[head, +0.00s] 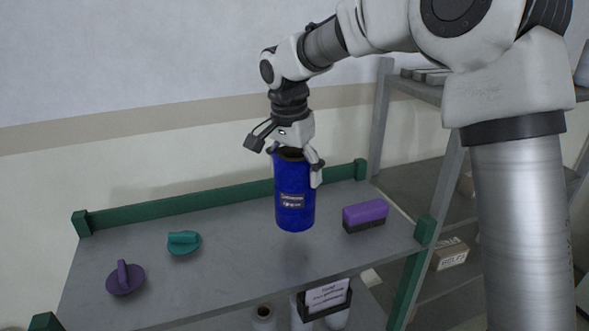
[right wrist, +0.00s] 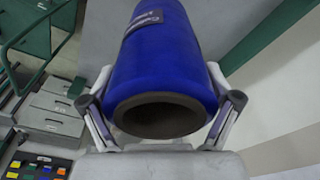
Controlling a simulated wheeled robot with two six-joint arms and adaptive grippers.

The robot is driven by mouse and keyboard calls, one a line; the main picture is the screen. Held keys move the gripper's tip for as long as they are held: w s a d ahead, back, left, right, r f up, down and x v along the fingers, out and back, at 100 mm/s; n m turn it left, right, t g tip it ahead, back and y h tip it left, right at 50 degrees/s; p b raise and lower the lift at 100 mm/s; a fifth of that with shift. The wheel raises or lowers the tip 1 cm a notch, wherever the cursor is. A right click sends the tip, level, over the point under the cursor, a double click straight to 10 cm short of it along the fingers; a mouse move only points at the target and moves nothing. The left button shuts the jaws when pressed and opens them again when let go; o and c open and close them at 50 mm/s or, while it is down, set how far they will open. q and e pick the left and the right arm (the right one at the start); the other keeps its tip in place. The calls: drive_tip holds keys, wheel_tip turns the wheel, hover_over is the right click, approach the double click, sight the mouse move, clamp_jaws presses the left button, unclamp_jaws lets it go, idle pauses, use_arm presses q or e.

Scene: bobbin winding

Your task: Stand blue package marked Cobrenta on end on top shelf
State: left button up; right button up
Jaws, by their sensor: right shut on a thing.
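The blue package (head: 294,213) is a cylinder with a dark label bearing small light print. It is upright in the head view, over the grey top shelf (head: 225,262), and seems a little above its surface. My right gripper (head: 296,166) is shut on its upper end from above, one finger on each side. In the right wrist view the blue package (right wrist: 165,60) fills the space between the fingers, its dark hollow-looking end facing the camera. My left gripper is not in view.
On the top shelf lie a purple round-based handle (head: 125,280), a teal one (head: 184,243) and a purple block-shaped brush (head: 365,215), close right of the package. A green rail (head: 220,198) runs along the back. Shelf room is free left and in front of the package.

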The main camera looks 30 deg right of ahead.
drive_tip(key=shift+f, duration=0.1)
wheel_tip(320, 180, down, 5)
drive_tip(key=b, duration=0.3)
drive_tip(key=shift+w+f, duration=0.1)
idle(0.4)
idle(0.4)
drive_tip(key=o, duration=1.2)
drive_tip(key=shift+o, duration=0.2)
